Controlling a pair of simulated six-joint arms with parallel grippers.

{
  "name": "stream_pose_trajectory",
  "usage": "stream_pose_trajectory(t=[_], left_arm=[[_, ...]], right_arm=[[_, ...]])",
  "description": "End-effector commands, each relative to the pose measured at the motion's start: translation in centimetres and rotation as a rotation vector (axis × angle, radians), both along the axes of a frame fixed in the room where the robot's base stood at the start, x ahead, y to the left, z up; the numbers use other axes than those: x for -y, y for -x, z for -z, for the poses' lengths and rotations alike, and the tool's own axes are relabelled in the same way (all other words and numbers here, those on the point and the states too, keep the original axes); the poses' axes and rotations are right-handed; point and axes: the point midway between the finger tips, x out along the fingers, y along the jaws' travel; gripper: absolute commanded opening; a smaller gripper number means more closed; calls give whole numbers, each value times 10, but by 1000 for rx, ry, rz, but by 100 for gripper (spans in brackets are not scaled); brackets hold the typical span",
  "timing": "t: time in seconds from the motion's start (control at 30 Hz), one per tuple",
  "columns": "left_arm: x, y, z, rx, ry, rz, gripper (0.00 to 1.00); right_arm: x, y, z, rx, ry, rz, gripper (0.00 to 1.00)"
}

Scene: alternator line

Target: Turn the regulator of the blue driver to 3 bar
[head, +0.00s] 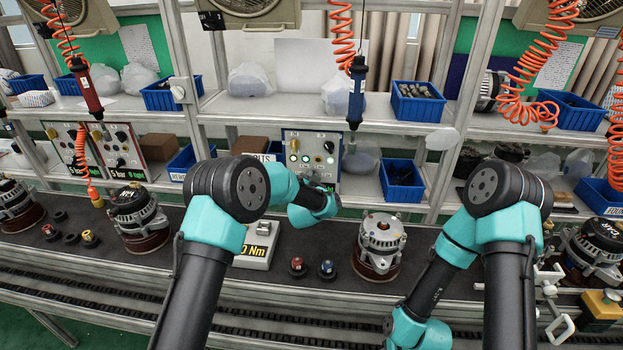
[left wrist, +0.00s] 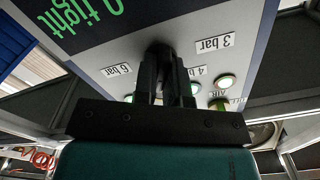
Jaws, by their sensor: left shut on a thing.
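The blue driver (head: 357,92) hangs upright from an orange coiled hose above the bench. Its grey panel (head: 292,142) stands behind my left gripper (head: 313,178), with round green lights on its face. In the left wrist view, the panel (left wrist: 118,47) carries the labels 6 bar (left wrist: 116,70), 4 bar (left wrist: 196,72) and 3 bar (left wrist: 215,43). My left gripper (left wrist: 163,62) is shut on the dark regulator knob (left wrist: 158,47) at the panel face. The fingers hide most of the knob, so I cannot tell its setting. My right gripper is out of view.
An alternator (head: 381,245) stands on the dark conveyor, with small red and blue pieces left of it. A "Nm" block (head: 258,243) sits beside my left arm. A red driver (head: 87,90) hangs at the left. Blue bins (head: 402,181) line the shelves.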

Motion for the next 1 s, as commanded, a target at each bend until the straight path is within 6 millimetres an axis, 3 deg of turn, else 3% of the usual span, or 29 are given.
stream_pose_trajectory(t=[0.57, 1.0], left_arm=[[0, 0, 0, -8, 53, 0, 0], [-1, 0, -1, -47, 344, 0, 0]], right_arm=[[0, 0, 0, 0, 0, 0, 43], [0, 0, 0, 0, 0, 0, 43]])
